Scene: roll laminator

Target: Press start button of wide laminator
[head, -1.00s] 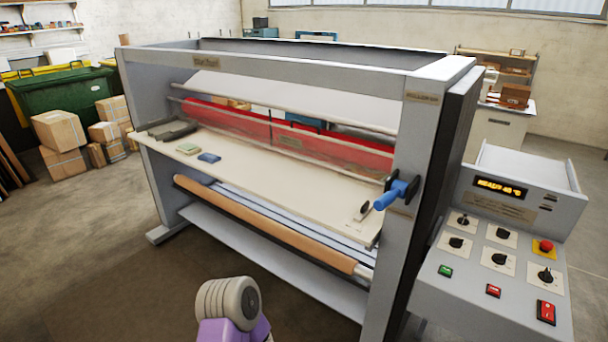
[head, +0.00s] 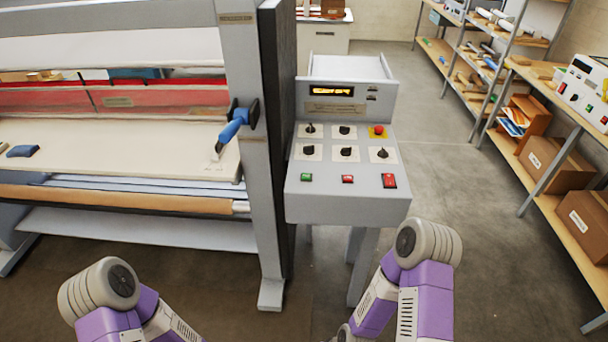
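The wide laminator (head: 240,60) stands at the left, a large grey frame with a feed table and a blue crank handle (head: 233,123) on its right post. Its grey control console (head: 350,205) stands just right of that post. The console carries a lit display (head: 332,91), several black knobs, a red emergency knob (head: 378,130), a green button (head: 306,177), a small red button (head: 347,179) and a larger red switch (head: 389,181). Both my arms show at the bottom of the head view, below the console. Neither gripper is in view.
Shelves with boxes and rolls (head: 480,60) line the right wall. A smaller machine (head: 585,90) sits on a bench at the right edge, with cardboard boxes (head: 553,161) below. The floor right of the console is clear.

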